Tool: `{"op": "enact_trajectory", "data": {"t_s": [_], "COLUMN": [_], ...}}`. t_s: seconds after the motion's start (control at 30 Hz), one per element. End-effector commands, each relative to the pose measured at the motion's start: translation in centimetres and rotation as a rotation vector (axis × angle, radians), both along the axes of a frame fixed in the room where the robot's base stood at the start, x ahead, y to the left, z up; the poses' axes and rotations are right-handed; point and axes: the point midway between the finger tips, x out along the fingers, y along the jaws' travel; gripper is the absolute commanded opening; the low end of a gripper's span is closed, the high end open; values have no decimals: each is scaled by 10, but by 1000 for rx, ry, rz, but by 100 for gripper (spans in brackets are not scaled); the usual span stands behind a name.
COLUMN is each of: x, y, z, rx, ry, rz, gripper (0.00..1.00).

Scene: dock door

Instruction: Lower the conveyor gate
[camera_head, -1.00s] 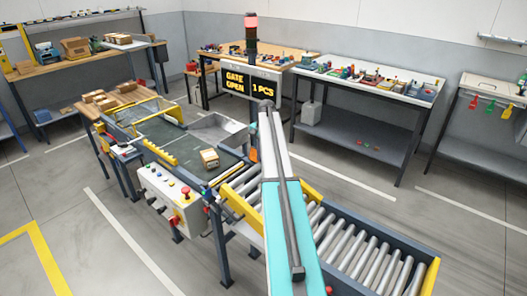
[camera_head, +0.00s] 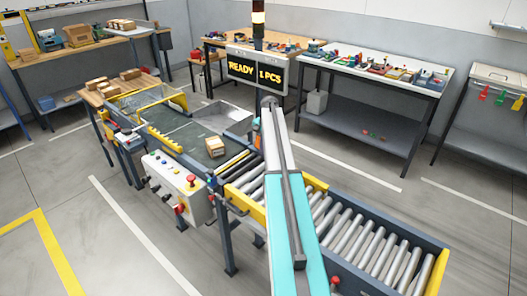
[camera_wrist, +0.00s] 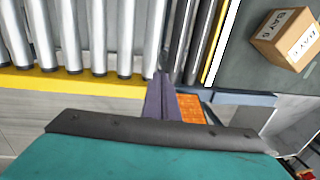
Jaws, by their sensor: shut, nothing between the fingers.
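The conveyor gate (camera_head: 238,166) is a short dark roller section with a yellow edge, lying about level between the green belt and the silver rollers. In the wrist view its dark rollers and yellow strip (camera_wrist: 199,40) lie beside the silver rollers. The display (camera_head: 256,73) reads READY, 1 PCS. My gripper shows in the wrist view as narrow purple-grey fingers (camera_wrist: 160,92), shut and empty, over the yellow side rail near the gate's end. An orange patch (camera_wrist: 190,107) is just right of them. In the head view my arm hides the gripper.
A cardboard box (camera_head: 215,147) sits on the belt (camera_head: 190,135) near the gate. A control panel (camera_head: 172,185) with a red button stands at the front. The roller conveyor (camera_head: 350,235) runs right. Benches line the back; the left floor is clear.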

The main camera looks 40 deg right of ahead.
Motion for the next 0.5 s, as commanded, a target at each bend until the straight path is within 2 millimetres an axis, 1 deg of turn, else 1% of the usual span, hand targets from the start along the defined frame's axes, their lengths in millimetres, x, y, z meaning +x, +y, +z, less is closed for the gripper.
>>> {"op": "enact_trajectory", "data": {"t_s": [0.17,0.47,0.5], "x": [0,-1,1], "y": [0,1,0], "z": [11,44,44], "rx": [0,-1,-1], "ry": [0,-1,-1], "rz": [1,1,1], "gripper": [0,0,0]}}
